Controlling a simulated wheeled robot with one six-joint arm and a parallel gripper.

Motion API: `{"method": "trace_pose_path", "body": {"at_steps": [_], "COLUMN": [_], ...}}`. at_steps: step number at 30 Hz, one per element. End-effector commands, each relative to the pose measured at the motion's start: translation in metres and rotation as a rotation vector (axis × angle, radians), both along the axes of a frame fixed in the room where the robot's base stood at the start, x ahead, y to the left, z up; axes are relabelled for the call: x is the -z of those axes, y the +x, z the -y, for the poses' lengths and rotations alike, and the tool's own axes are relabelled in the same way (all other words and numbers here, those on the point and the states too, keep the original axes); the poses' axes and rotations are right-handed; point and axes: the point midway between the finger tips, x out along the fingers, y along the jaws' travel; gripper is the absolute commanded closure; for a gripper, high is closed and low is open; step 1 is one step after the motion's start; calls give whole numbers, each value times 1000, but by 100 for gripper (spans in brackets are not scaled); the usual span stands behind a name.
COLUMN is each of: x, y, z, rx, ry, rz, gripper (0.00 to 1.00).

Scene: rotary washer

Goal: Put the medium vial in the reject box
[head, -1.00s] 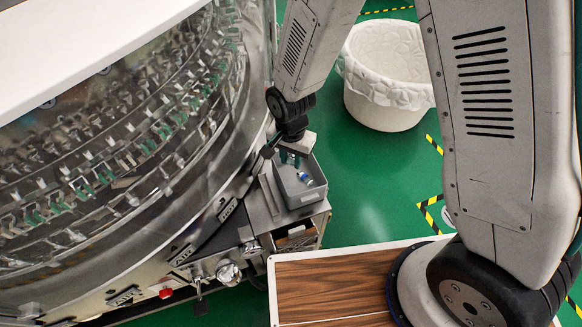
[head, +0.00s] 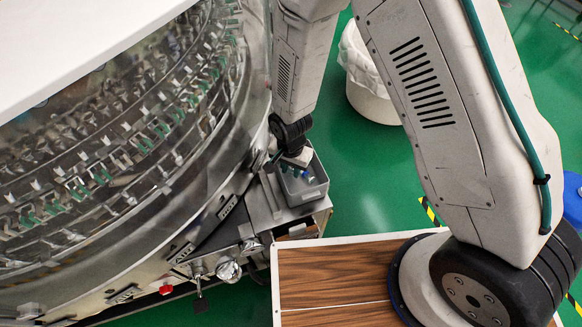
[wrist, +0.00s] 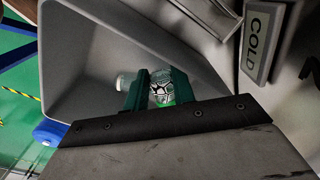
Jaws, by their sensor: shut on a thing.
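The reject box appears to be the grey open box (head: 309,194) beside the round washer; its slanted wall fills much of the wrist view (wrist: 85,60). My gripper (head: 288,168) points down into the box mouth. In the wrist view, its two green fingers (wrist: 157,90) are shut on a clear glass vial (wrist: 162,88) with a dark print and a green lower part. Glass also shows left of the left finger; I cannot tell if it is the same vial. A small blue spot shows inside the box in the head view. The vial's lower end is hidden.
The washer (head: 120,150) stands close on the left of the box. A panel marked COLD (wrist: 262,42) is near the gripper. A white lined bin (head: 372,98) stands on the green floor behind my arm. A wood-topped surface (head: 330,275) lies in front.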

Motion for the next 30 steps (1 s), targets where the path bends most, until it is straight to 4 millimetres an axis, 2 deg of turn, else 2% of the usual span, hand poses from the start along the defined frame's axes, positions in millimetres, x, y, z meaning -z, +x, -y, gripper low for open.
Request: {"method": "trace_pose_path", "body": {"at_steps": [12, 13, 30], "x": [9, 9, 8], "y": [1, 1, 0], "z": [1, 1, 1], "rx": [2, 2, 2], "ry": [0, 1, 0], "rz": [0, 0, 0], "gripper": [96, 66, 66]}}
